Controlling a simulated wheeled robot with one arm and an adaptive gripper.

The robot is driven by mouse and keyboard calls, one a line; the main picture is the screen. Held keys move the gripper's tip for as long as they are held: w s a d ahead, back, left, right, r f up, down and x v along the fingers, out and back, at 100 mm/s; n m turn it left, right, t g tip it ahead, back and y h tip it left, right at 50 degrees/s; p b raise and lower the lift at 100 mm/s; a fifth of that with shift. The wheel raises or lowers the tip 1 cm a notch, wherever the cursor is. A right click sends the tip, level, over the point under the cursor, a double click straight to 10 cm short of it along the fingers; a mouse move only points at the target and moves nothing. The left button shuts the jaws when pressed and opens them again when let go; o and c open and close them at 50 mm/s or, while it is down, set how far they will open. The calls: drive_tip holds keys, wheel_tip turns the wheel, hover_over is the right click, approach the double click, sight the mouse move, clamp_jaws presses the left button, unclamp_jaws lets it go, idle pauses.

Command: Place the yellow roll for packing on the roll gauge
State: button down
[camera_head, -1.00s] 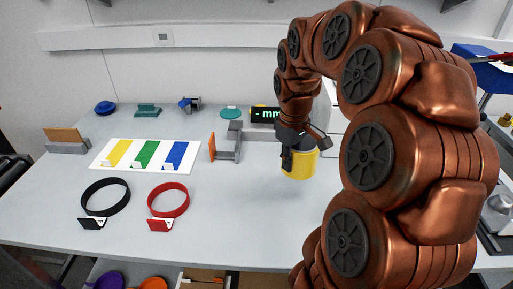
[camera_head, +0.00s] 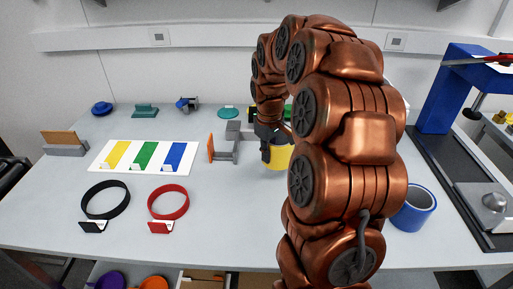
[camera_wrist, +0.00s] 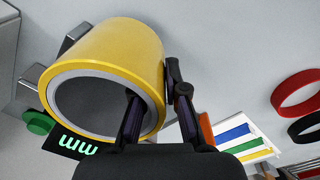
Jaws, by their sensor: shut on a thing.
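The yellow roll (camera_head: 281,157) is in my gripper (camera_head: 266,151), at the right of the grey fixture with an orange plate (camera_head: 225,147), which looks like the roll gauge. In the wrist view my gripper (camera_wrist: 158,98) is shut on the wall of the yellow roll (camera_wrist: 110,48), one finger inside the ring and one outside. The roll's open end faces the camera. The gauge's dark display (camera_wrist: 72,146) with green letters shows below the roll; in the head view my arm mostly hides it. I cannot tell whether the roll touches the table or gauge.
A blue roll (camera_head: 414,210) stands right of my arm. A black ring (camera_head: 104,200) and a red ring (camera_head: 168,202) lie at front left. A white board (camera_head: 118,165) with yellow, green and blue strips lies behind them. The front middle of the table is clear.

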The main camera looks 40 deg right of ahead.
drive_tip(key=shift+w+d+f+p, duration=0.15)
drive_tip(key=shift+w+p, duration=0.15)
drive_tip(key=shift+w, duration=0.9)
drive_tip(key=shift+w+d+p, duration=0.1)
drive_tip(key=shift+w+p, duration=0.15)
drive_tip(key=shift+w, duration=0.95)
drive_tip(key=shift+w+d+f+p, duration=0.15)
drive_tip(key=shift+w+p, duration=0.15)
drive_tip(key=shift+w, duration=0.9)
drive_tip(key=shift+f+p, duration=0.75)
drive_tip(key=shift+f, duration=1)
drive_tip(key=shift+f, duration=0.15)
drive_tip(key=c, duration=1.2)
unclamp_jaws()
wheel_tip(320, 180, up, 12)
drive_tip(key=b, duration=0.2)
drive_tip(key=shift+a+b, duration=0.15)
drive_tip(key=shift+b, duration=0.2)
